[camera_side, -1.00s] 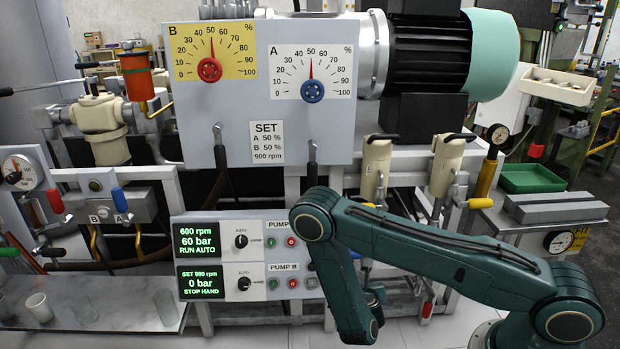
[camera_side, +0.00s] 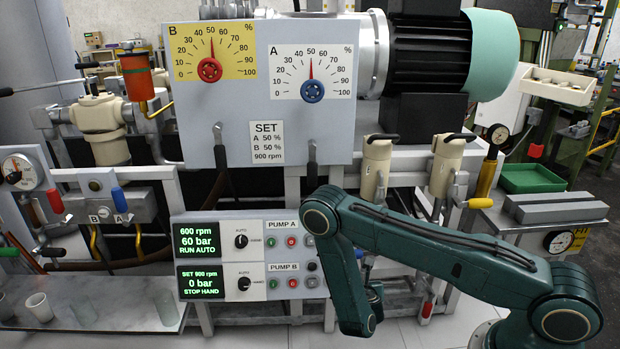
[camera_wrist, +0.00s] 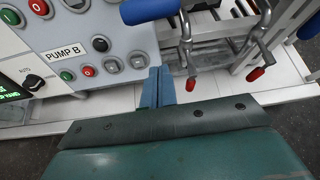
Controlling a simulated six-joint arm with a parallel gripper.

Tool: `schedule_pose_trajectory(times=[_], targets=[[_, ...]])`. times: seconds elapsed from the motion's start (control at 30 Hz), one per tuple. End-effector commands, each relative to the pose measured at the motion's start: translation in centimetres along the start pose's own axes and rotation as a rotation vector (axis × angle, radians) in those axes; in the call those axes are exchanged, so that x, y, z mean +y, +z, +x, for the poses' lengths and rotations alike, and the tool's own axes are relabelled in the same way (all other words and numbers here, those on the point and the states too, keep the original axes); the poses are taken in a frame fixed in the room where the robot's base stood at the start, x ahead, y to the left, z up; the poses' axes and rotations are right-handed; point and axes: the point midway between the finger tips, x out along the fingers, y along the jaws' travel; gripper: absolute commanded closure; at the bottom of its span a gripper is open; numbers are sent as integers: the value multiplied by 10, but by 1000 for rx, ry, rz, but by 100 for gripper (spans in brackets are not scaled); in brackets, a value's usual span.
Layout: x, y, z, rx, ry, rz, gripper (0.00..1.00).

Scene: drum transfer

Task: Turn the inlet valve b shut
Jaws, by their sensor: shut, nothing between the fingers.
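No label reading inlet valve b is legible, so I cannot tell which handle is that valve. A blue handle (camera_wrist: 150,9) crosses the top. My gripper (camera_wrist: 158,72) is shut and empty, its blue fingers together beside the pump panel, left of both levers. At left, a valve block (camera_side: 140,208) carries B and A labels.
The pump panel (camera_side: 222,308) stands left of my arm; its PUMP B buttons (camera_wrist: 101,43) are close to my fingers. Two cream canisters (camera_side: 446,165) stand behind my arm. Frame rails crowd the space behind the levers. Pale floor (camera_wrist: 120,100) shows below the panel.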

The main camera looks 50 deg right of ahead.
Motion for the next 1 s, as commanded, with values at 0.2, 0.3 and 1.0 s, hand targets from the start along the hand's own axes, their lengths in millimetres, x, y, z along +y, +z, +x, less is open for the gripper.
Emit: schedule_pose_trajectory(times=[0.2,0.3,1.0], targets=[[-1,0,30,0,-2,4,100],[-1,0,43,-1,-2,3,100],[0,33,58,0,0,0,100]])
